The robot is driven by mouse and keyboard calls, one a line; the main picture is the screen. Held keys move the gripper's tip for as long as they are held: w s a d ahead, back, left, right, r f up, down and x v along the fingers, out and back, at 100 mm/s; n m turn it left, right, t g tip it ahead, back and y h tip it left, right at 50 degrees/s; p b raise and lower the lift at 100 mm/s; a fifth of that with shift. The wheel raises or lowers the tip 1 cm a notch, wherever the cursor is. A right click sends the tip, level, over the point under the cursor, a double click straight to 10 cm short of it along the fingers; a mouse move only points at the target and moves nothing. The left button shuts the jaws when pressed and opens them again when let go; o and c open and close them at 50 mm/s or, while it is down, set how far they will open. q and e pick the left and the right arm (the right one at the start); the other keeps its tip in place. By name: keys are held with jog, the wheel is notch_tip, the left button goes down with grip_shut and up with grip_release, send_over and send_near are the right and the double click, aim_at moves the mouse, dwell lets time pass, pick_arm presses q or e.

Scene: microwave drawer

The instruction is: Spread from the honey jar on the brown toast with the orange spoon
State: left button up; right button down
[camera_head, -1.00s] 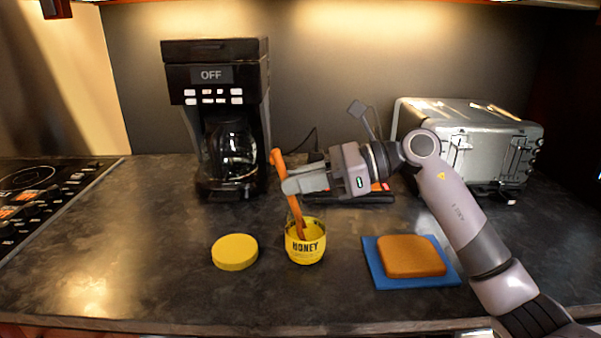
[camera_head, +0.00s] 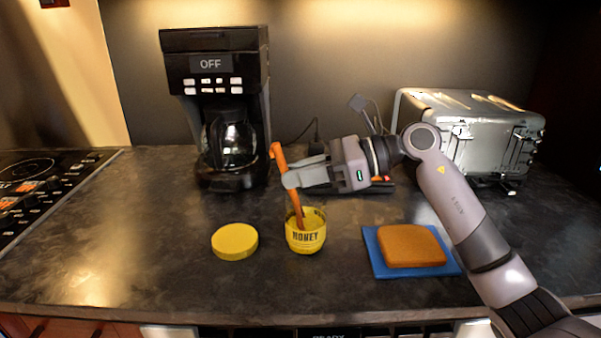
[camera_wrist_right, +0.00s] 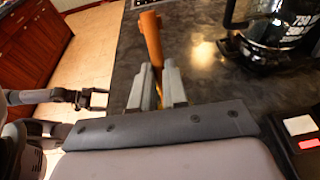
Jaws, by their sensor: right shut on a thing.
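The open yellow honey jar (camera_head: 305,238) stands on the dark counter, labelled HONEY. My right gripper (camera_head: 288,180) is shut on the orange spoon (camera_head: 281,160). The spoon is tilted, with its upper end above the fingers and its lower end inside the jar's mouth; its tip is hidden by the jar. In the right wrist view the spoon (camera_wrist_right: 151,40) stands up between the fingers (camera_wrist_right: 157,90). The brown toast (camera_head: 410,245) lies on a blue board (camera_head: 377,262) right of the jar. My left gripper (camera_wrist_right: 92,100) appears at the left of the wrist view, its fingers apart.
The yellow lid (camera_head: 234,242) lies left of the jar. A black coffee maker (camera_head: 215,100) stands behind, and a metal toaster (camera_head: 470,135) at the back right. A stovetop (camera_head: 40,190) is at the far left. The front counter strip is clear.

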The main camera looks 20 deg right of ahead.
jog(key=shift+f+b, duration=0.85)
jog(key=shift+f, duration=0.1)
dwell(1.7)
jog(key=shift+r+p, duration=2.1)
jog(key=shift+r, duration=1.55)
notch_tip(320, 180, up, 6)
jog(key=p, duration=0.4)
send_over(281, 148)
jog(key=d, duration=0.3)
jog(key=shift+s, duration=0.35)
